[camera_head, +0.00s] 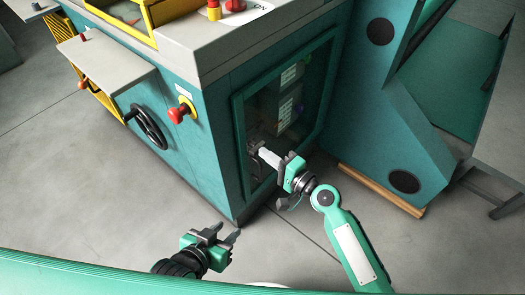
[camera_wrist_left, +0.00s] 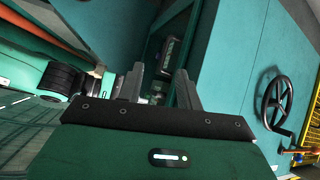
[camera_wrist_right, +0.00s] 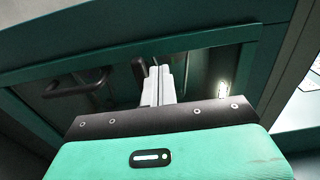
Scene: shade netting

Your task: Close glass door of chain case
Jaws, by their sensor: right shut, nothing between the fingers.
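The chain case's glass door (camera_head: 316,88) is a dark pane in a teal frame on the right face of the teal machine. It looks roughly in line with that face; I cannot tell if it is fully closed. My right gripper (camera_head: 264,155) is shut and empty, its fingertips at the door's lower left. In the right wrist view its pressed-together fingers (camera_wrist_right: 158,82) point at the dark pane, and a dark bar-like handle (camera_wrist_right: 80,84) shows to their left. My left gripper (camera_head: 229,233) is open and empty, low in front of the machine's corner, apart from the door.
A black handwheel (camera_head: 150,126) and a red knob (camera_head: 181,112) stick out from the machine's left face. A teal panel (camera_head: 375,110) with dark discs stands right of the door. Grey floor (camera_head: 110,215) is clear at lower left.

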